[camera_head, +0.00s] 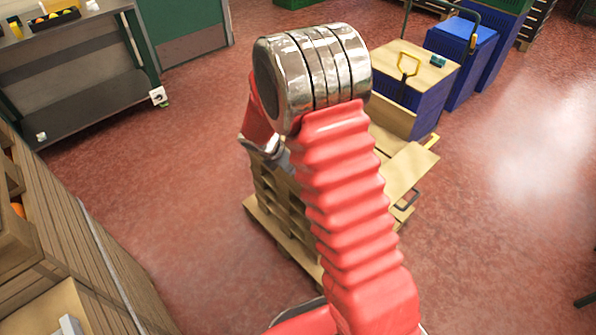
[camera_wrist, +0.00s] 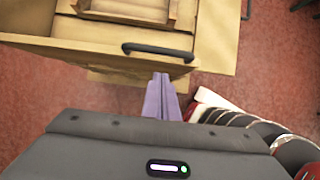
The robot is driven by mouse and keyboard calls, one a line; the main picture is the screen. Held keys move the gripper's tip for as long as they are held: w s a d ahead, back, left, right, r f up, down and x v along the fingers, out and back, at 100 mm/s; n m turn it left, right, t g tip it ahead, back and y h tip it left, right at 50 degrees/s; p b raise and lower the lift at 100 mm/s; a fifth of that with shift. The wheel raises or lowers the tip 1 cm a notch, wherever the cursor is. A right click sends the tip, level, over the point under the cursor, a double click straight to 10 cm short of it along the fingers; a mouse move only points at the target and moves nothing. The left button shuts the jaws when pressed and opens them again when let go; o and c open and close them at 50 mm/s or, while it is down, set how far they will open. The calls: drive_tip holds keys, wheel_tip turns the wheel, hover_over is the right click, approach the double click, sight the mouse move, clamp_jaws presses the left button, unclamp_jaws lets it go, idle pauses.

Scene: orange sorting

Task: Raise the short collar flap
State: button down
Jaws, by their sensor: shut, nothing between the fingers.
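A stack of wooden collars (camera_head: 275,205) stands on the floor, largely hidden behind my red arm. A pale wooden flap (camera_head: 408,168) sticks out, tilted, at its right side, with a dark handle (camera_head: 405,207) near it. In the wrist view a wooden panel (camera_wrist: 60,45) runs along the collar's near edge, and a black bar handle (camera_wrist: 158,51) crosses it. I cannot tell for sure which panel is the short flap. My gripper (camera_wrist: 161,76) shows as two purple fingers, shut and empty, just below the handle in the picture. Whether they touch the wood is unclear.
A blue box with a wooden lid and yellow handle (camera_head: 408,65) stands behind the stack; more blue boxes (camera_head: 462,52) are at back right. A dark bench (camera_head: 80,85) is at left, wooden crates (camera_head: 50,225) at lower left. The red floor is open at right.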

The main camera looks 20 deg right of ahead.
wheel_tip(320, 180, up, 7)
drive_tip(key=shift+d, duration=0.45)
drive_tip(key=shift+w, duration=0.1)
drive_tip(key=s+a+r+m+g+y, duration=0.2)
drive_tip(key=s+r+m, duration=0.1)
drive_tip(key=s+m, duration=0.85)
drive_tip(key=s+a+r+m+t+y, duration=0.1)
drive_tip(key=s+a+r+m+t, duration=0.1)
drive_tip(key=s+r+m, duration=0.3)
drive_tip(key=s+a+r+m+t+y, duration=0.2)
drive_tip(key=s+r+m, duration=0.4)
drive_tip(key=s+r, duration=0.6)
drive_tip(key=shift+s+a+r+t, duration=0.4)
drive_tip(key=shift+a+r+t, duration=0.15)
drive_tip(key=shift+r+t, duration=0.15)
